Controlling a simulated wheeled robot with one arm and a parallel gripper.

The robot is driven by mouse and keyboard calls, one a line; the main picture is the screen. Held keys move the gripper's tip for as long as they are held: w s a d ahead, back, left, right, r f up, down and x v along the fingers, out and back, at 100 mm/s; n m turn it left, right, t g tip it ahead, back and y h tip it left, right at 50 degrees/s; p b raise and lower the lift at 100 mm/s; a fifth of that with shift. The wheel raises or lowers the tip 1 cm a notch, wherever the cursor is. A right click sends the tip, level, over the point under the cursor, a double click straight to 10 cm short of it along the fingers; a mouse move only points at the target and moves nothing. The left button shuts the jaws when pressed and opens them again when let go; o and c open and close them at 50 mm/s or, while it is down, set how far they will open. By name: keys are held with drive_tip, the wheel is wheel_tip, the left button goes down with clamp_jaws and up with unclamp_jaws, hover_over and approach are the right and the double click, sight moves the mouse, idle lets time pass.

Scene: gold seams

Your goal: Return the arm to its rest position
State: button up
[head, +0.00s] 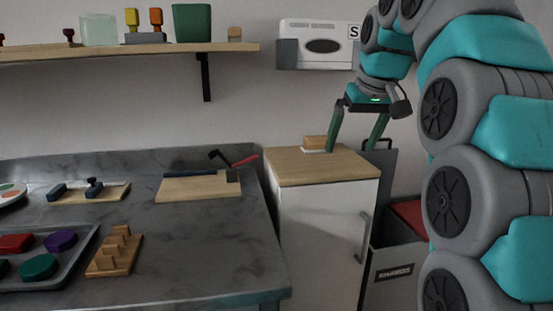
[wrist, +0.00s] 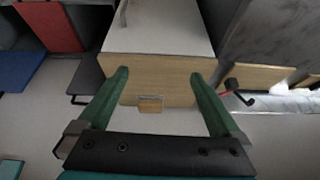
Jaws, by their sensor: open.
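My gripper (head: 355,138) is open, with two green fingers spread wide and nothing between them. It hangs above the wooden top (head: 318,168) of a white cabinet beside the counter. In the wrist view my gripper (wrist: 160,82) points at that cabinet top (wrist: 180,80). A small wooden block (head: 317,143) sits on the cabinet top near the wall, just left of the fingers in the head view. The block (wrist: 150,105) also shows in the wrist view, between the fingers' lines but apart from them. My teal and grey arm fills the right of the head view.
A grey counter (head: 215,240) on the left holds a tray (head: 85,245), a peg rack (head: 118,250) and a cutting board (head: 198,188). A shelf (head: 120,50) with several items and a wall dispenser (head: 320,45) are behind. A bin (head: 392,270) stands right of the cabinet.

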drive_tip(key=s+f+m+g+h, duration=0.1)
drive_tip(key=s+f+g, duration=0.5)
drive_tip(key=s+f, duration=2.7)
drive_tip(key=s, duration=0.3)
drive_tip(key=shift+a+f+m+g, duration=0.2)
drive_tip(key=shift+f+m+g, duration=0.1)
drive_tip(key=shift+m+g, duration=0.1)
